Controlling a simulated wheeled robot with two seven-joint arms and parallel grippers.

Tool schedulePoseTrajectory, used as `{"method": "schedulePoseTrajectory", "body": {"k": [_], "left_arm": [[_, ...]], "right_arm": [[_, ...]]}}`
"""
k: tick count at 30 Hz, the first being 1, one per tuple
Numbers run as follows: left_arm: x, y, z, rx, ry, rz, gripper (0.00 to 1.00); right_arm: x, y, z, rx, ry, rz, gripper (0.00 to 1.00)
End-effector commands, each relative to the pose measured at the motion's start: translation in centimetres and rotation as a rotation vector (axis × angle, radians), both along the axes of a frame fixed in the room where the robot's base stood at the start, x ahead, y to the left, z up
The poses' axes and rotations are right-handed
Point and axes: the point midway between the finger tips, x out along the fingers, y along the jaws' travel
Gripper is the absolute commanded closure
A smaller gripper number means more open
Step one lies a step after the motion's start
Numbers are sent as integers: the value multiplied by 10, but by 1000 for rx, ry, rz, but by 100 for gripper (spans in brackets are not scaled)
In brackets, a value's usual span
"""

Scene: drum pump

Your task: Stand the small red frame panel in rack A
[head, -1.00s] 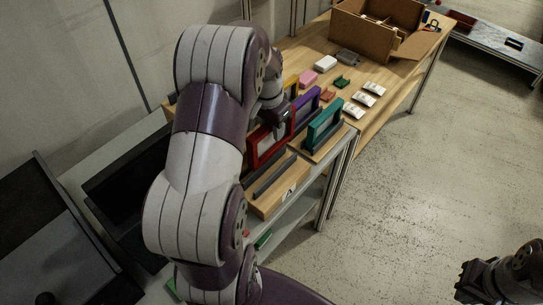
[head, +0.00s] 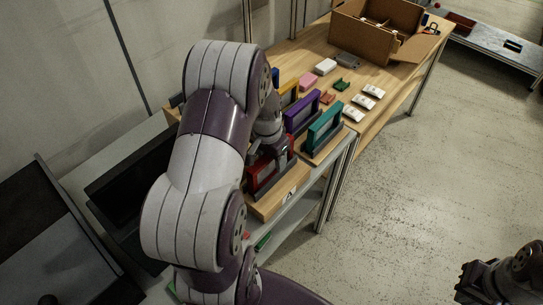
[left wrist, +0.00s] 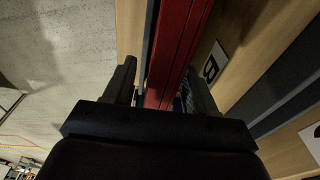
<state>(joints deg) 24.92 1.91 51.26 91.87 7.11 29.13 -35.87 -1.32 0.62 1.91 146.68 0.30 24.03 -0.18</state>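The small red frame panel (head: 264,175) stands upright at rack A (head: 270,207), the nearest wooden rack, with a white label at its end. My left gripper (head: 262,152) is over the panel, partly hidden by my arm. In the left wrist view, its dark fingers (left wrist: 158,88) straddle the red panel (left wrist: 176,45), with narrow gaps on both sides, so it looks open around it. How deep the panel sits in the slot is hidden. My right gripper (head: 466,283) is at the lower right, far from the racks; its finger gap is unclear.
Purple (head: 302,112), teal (head: 325,127) and yellow (head: 289,93) panels stand close behind the red one. Small items and an open cardboard box (head: 372,33) are farther back on the table. A dark bin (head: 125,185) lies left of my arm.

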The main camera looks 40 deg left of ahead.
Motion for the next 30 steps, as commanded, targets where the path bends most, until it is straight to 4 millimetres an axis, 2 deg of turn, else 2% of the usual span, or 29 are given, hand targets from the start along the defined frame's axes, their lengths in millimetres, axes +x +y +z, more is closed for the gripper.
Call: {"method": "schedulePoseTrajectory", "body": {"k": [7,10,21,25,26,28,30], "left_arm": [[0,0,1,0,0,0,44],[0,0,10,1,-3,0,44],[-11,1,99,2,-3,0,44],[-13,1,117,1,-2,0,44],[-14,-1,119,0,0,1,44],[-17,-19,118,-1,6,2,44],[-26,-53,110,1,13,9,44]], "right_arm": [[0,0,1,0,0,0,100],[0,0,3,0,0,0,100],[0,0,0,0,0,0,100],[0,0,0,0,0,0,100],[0,0,0,0,0,0,100],[0,0,0,0,0,0,100],[0,0,0,0,0,0,100]]}}
